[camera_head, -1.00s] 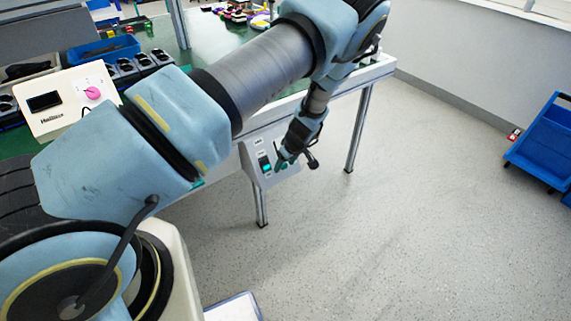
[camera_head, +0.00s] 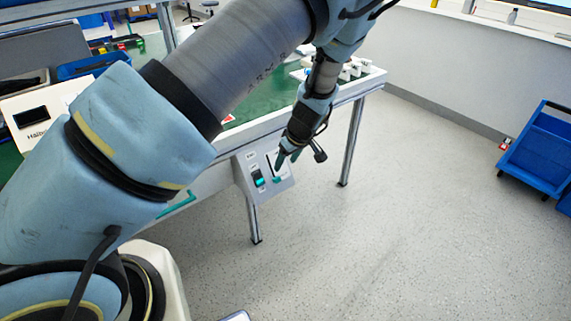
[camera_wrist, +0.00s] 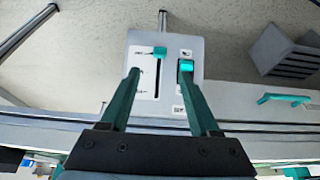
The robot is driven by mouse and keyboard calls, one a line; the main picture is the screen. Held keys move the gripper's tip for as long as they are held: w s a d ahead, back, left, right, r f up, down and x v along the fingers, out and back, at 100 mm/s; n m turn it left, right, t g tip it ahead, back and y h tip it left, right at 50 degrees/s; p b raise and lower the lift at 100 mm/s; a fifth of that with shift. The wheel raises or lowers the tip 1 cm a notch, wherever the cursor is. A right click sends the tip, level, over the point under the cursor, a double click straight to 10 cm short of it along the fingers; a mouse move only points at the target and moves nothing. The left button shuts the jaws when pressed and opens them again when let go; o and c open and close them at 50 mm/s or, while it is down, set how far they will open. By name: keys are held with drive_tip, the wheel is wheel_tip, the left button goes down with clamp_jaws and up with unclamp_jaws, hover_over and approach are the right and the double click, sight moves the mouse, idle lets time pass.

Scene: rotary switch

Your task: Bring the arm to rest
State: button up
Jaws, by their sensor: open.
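My gripper (camera_head: 287,162) is open and empty, pointing down in front of the grey switch panel (camera_head: 254,188) on the table's front side. In the wrist view, its two teal fingers (camera_wrist: 159,74) stand apart before the panel (camera_wrist: 141,43). Between them shows a slot with a teal slider knob (camera_wrist: 159,53). A teal and black rocker switch (camera_wrist: 186,66) sits near the right fingertip. I cannot tell whether the fingers touch the panel. My arm spans the head view from lower left to top centre and hides part of the table.
The green-topped workbench (camera_head: 241,109) has a metal leg (camera_head: 352,140) at its right corner. A blue cart (camera_head: 540,150) stands far right by the wall. A teal handle (camera_wrist: 284,98) is right of the panel.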

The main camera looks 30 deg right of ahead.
idle(0.3)
drive_tip(key=w+a+r+g, duration=0.1)
drive_tip(key=w+a+r, duration=0.1)
drive_tip(key=a+r, duration=0.6)
drive_tip(key=w+a+r+g, duration=0.2)
drive_tip(key=a+r, duration=0.2)
drive_tip(key=a, duration=0.8)
drive_tip(key=s+a+r+m, duration=0.1)
drive_tip(key=s+a+r, duration=0.2)
drive_tip(key=a, duration=0.3)
drive_tip(key=s+a+r+m, duration=0.1)
drive_tip(key=s+a+r, duration=0.2)
drive_tip(key=a, duration=0.2)
drive_tip(key=s+a+r+m+h, duration=0.1)
drive_tip(key=s+a+r, duration=0.2)
drive_tip(key=a, duration=0.3)
drive_tip(key=shift+a+r, duration=0.35)
drive_tip(key=shift+r, duration=0.1)
